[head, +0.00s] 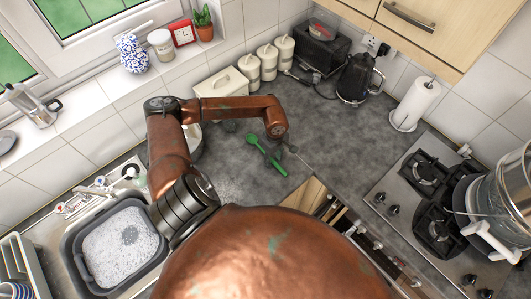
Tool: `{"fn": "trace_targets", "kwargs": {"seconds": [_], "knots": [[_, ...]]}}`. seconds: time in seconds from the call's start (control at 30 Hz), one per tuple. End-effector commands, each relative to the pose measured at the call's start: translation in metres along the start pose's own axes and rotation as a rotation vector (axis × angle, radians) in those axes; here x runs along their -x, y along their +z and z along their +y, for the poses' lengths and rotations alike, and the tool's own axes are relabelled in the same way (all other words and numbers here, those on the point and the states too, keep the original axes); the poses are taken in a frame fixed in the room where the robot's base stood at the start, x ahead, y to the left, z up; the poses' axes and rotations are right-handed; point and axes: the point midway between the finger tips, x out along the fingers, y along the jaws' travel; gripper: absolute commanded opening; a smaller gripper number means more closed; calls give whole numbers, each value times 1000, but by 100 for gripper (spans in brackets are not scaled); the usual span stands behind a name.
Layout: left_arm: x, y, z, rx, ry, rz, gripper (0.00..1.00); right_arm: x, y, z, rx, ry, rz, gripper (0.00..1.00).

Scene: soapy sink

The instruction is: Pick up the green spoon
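The green spoon (266,154) lies on the dark grey worktop near the middle of the head view, slanting from upper left to lower right. My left arm reaches over the worktop from the left. Its gripper (289,147) shows as a small dark shape just right of the spoon's upper half. It looks apart from the spoon in the picture, but its height above the worktop is hard to judge. Its fingers are too small and dark to tell open from shut. My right gripper is not in view.
A grey basin (77,255) of soapy water sits in the sink at lower left. Cream canisters (268,60), a black kettle (356,78) and a paper towel roll (415,104) stand along the back. A gas hob (400,208) is at right. The worktop around the spoon is mostly clear.

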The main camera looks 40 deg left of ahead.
Motion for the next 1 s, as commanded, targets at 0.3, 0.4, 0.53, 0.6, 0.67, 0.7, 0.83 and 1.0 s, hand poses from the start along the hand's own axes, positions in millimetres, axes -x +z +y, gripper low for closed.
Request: {"fn": "trace_targets", "kwargs": {"seconds": [0.3, 0.4, 0.53, 0.6, 0.67, 0.7, 0.83, 1.0], "knots": [[0, -1, -1, 2, 0, 0, 20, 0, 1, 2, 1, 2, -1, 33], [0, -1, -1, 2, 0, 0, 13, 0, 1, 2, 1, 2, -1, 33], [0, -1, -1, 2, 0, 0, 4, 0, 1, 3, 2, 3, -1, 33], [0, -1, -1, 2, 0, 0, 0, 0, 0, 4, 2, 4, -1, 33], [0, -1, -1, 2, 0, 0, 0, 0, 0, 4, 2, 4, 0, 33], [0, -1, -1, 2, 0, 0, 0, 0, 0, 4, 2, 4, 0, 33], [0, -1, -1, 2, 0, 0, 0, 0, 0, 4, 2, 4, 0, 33], [4, -1, 0, 1, 1, 0, 0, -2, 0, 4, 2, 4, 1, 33]]}}
